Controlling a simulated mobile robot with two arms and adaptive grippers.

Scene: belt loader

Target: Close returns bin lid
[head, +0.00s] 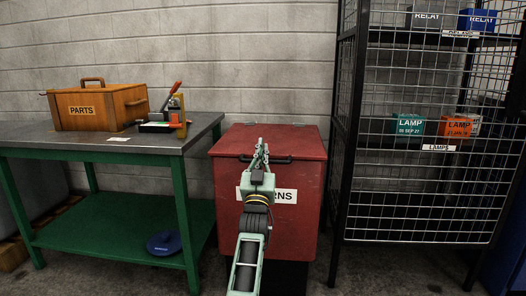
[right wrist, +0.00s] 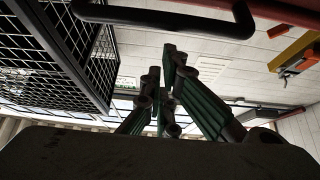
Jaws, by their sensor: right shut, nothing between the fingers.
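The red returns bin (head: 302,222) stands on the floor between the green table and the wire cage. Its red lid (head: 295,138) looks flat across the top, with a black bar handle (head: 284,160) at the front edge. I cannot tell whether a small gap is left under it. My right gripper (head: 261,146) is shut and empty, over the front middle of the lid at the handle; contact cannot be told. In the right wrist view the shut fingers (right wrist: 166,82) show below the black handle (right wrist: 190,18). My right arm hides part of the bin's label. My left gripper is out of view.
A green table (head: 105,232) at left holds a wooden PARTS box (head: 98,112) and a red-handled tool (head: 168,112). A black wire cage (head: 420,215) with labelled boxes stands close on the right. A block wall (head: 240,60) is behind.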

